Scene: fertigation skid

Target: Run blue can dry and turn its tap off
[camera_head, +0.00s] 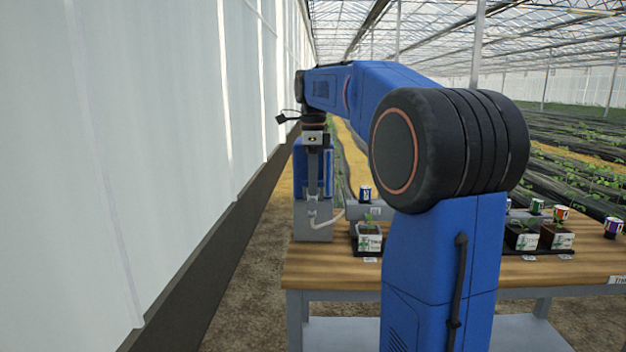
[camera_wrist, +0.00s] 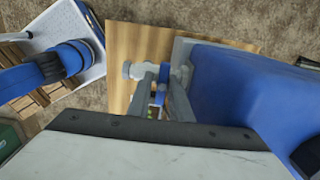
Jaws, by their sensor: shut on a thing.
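The blue can (camera_head: 299,170) stands upright on a grey stand (camera_head: 313,222) at the table's left end. In the wrist view the blue can (camera_wrist: 235,90) fills the right side. My gripper (camera_head: 313,190) points down in front of the can, its fingers at the tap low on the can's front. In the wrist view my gripper (camera_wrist: 163,80) is shut on what looks like the tap's handle, mostly hidden between the fingers. The liquid level in the can is not visible.
A small blue cup (camera_head: 365,193) sits on a grey block right of the stand. Potted seedlings (camera_head: 369,236) stand on dark trays along the wooden table (camera_head: 340,270). More cups (camera_head: 613,227) are at the right. A white wall (camera_head: 150,150) runs close on the left.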

